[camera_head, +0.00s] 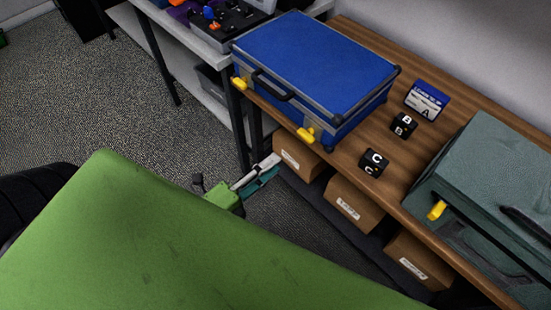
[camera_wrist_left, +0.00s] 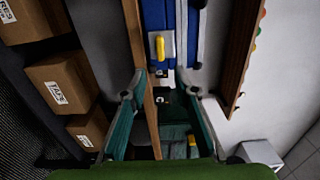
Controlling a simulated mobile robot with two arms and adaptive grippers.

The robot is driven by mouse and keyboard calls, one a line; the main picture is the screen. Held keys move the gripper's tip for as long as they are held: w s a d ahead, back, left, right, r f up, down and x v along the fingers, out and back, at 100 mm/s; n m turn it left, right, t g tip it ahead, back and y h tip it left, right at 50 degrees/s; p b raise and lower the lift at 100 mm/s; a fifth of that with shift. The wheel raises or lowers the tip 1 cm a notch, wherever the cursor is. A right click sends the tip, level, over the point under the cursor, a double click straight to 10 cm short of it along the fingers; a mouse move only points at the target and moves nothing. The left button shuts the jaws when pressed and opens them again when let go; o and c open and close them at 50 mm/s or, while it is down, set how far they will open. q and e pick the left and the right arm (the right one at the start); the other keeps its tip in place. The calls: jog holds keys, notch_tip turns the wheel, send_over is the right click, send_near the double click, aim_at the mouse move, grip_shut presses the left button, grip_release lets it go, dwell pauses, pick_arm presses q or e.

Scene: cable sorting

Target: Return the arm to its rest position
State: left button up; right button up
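My left gripper (camera_head: 262,175) shows in the head view beyond the large green part of my own body. It is in front of the wooden table, near the cardboard boxes under it, and apart from the blue case. In the left wrist view its two teal fingers (camera_wrist_left: 160,88) are spread apart with nothing held between them. Most of the left arm is hidden behind the green part. My right gripper is in neither view.
The wooden table (camera_head: 385,190) bears a closed blue case (camera_head: 315,65), black blocks B (camera_head: 403,125) and C (camera_head: 373,163), a blue-white block (camera_head: 427,101) and a dark green case (camera_head: 495,175). Cardboard boxes (camera_head: 350,204) sit below. A grey table (camera_head: 190,35) stands behind left.

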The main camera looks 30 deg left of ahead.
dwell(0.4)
pick_arm(q)
jog(key=s+a+f+n+g+y, duration=0.15)
jog(key=f+n, duration=0.25)
jog(key=f, duration=0.6)
jog(key=s+a+f+n+g+y, duration=0.1)
jog(key=s+f+n+g+y, duration=0.15)
jog(key=f, duration=0.75)
jog(key=s+a+f+n+g+y, duration=0.1)
jog(key=s+f+n+g, duration=0.3)
jog(key=f, duration=0.6)
jog(key=s+a+f+n+g+y, duration=0.1)
jog(key=s+f+n+g, duration=0.7)
jog(key=s+f, duration=1.1)
jog(key=s+n, duration=0.1)
jog(key=s, duration=0.2)
jog(key=shift+s+f, duration=0.1)
